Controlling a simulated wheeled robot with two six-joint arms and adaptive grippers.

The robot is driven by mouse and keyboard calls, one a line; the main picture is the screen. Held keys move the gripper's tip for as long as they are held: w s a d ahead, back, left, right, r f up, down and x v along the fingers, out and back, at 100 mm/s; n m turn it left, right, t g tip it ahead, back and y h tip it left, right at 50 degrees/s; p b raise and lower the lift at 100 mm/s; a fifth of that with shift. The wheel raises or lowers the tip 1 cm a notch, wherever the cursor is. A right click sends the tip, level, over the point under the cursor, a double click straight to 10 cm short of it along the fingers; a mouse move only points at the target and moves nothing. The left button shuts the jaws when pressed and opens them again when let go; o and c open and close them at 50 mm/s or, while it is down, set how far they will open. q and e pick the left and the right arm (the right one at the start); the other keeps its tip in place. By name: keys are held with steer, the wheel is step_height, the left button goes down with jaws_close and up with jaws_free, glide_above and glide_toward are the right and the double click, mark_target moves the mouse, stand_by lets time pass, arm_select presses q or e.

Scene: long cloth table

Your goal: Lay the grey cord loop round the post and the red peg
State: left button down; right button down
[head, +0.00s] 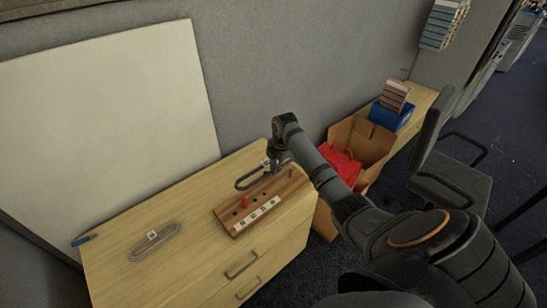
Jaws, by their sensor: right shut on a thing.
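A wooden board (232,221) lies on the light wood cabinet top and carries a short upright red peg (244,202). My right gripper (270,163) comes in from the right and is above the board's far part. Whether the loop touches the board, I cannot tell. My left gripper is not in view.
A second, lighter grey loop (155,254) with a white tag lies flat at the left of the top. A blue pen-like item (83,240) lies at the left edge. A cardboard box (366,142) with red cloth stands to the right.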

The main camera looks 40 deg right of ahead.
steer(key=shift+w+a+r, duration=0.1)
steer(key=shift+w+a, duration=0.05)
steer(key=shift+a, duration=0.25)
steer(key=shift+d+f+b, duration=0.2)
steer(key=shift+f+b, duration=0.1)
steer(key=shift+f, duration=0.1)
step_height(320, 180, down, 5)
steer(key=b, duration=0.5)
steer(key=shift+a+f, duration=0.1)
steer(key=shift+f, duration=0.25)
steer(key=shift+f, duration=0.2)
steer(key=shift+f+b, duration=0.7)
steer(key=shift+f, duration=0.5)
steer(key=shift+f, duration=0.15)
steer(key=shift+f+b, duration=0.9)
steer(key=shift+f, duration=0.45)
